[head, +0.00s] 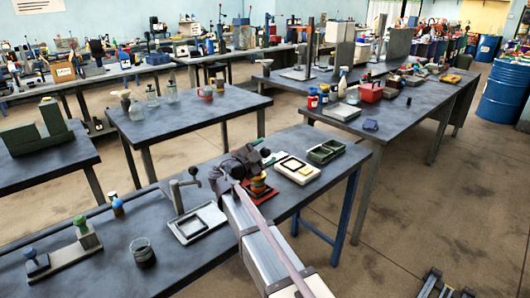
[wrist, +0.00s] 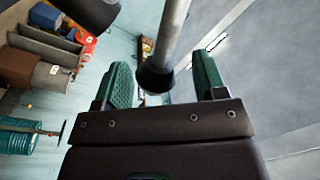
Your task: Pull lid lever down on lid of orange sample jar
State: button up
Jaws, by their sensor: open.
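The orange sample jar (head: 259,183) stands on a red base on the near table, partly hidden behind my arm. My gripper (head: 245,160) is at the top of the jar and hides most of its lid and lever in the head view. In the wrist view my gripper (wrist: 163,80) is open, with its two green fingers apart. A grey metal rod with a black end (wrist: 172,40), which looks like the lid lever, reaches down between the fingers. I cannot tell whether it touches either finger. The jar body is not clear in the wrist view.
A press-like stand on a white tray (head: 199,222) is left of my arm. A glass beaker (head: 143,252) stands nearer the front. A cream tray (head: 297,168) and a green compartment box (head: 325,151) lie right of the jar.

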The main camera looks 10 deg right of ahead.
jog(key=v, duration=0.7)
